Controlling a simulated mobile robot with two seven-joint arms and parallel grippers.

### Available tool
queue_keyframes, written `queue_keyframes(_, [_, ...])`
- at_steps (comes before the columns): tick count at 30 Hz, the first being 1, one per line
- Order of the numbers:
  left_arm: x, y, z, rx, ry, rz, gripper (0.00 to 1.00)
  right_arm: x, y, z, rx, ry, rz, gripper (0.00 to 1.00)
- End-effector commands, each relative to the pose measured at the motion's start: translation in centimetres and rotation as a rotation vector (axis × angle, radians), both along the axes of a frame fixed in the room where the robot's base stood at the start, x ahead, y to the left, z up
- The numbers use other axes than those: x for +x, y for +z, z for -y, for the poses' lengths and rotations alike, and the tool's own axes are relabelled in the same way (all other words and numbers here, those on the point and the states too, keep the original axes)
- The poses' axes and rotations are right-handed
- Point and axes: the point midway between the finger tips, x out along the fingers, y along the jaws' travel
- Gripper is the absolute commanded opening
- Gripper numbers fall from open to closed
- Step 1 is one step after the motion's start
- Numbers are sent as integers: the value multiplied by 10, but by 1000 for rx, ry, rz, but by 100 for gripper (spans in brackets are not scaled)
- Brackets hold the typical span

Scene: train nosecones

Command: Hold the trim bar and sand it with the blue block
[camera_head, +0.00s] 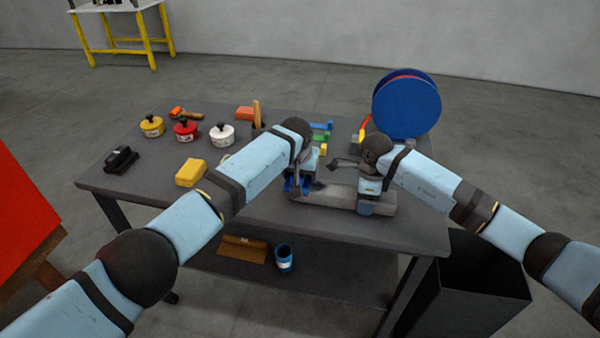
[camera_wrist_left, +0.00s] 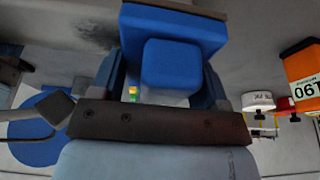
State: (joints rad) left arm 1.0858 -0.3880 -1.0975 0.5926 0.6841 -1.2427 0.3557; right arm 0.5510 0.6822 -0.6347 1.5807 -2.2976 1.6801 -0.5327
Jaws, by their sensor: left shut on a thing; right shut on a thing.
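The blue block (camera_head: 296,187) is gripped in my left gripper (camera_head: 303,184), over the left part of the grey trim bar (camera_head: 335,198) near the table's front edge. In the left wrist view the block (camera_wrist_left: 172,62) sits between the two blue fingers of my left gripper (camera_wrist_left: 165,70). A dark patch shows on the grey surface beside it; I cannot tell whether block and bar touch. My right gripper (camera_head: 371,203) is shut on the bar's right end. The bar lies roughly level, and its contact with the table is partly hidden.
A yellow block (camera_head: 190,172), a black tool (camera_head: 121,159), and yellow (camera_head: 152,126), red (camera_head: 186,130) and white (camera_head: 222,134) tins occupy the table's left. A blue reel (camera_head: 407,105) stands back right. A black bin (camera_head: 475,280) is beside the table. The left front tabletop is clear.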

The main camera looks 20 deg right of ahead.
Motion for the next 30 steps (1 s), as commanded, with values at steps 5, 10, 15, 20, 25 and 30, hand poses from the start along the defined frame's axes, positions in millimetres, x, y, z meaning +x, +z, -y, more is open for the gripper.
queue_keyframes(5, [6, -1, -9, 1, 2, 1, 38, 0, 0, 0, 1, 0, 1, 47])
queue_keyframes(10, [13, -2, -22, 1, 2, 1, 38, 0, 0, 0, 1, 0, 1, 47])
queue_keyframes(15, [21, -3, -34, 1, 1, 0, 38, 0, 0, 0, 1, 0, 1, 47])
queue_keyframes(20, [23, -3, -38, 1, 0, 0, 38, 0, 0, 0, 0, 0, 0, 47])
queue_keyframes(25, [28, -4, -46, 2, 2, -1, 38, 0, 0, 0, 0, 0, 0, 47])
queue_keyframes(30, [36, -5, -60, 3, 3, -1, 38, 0, 0, 0, 0, 0, 0, 47])
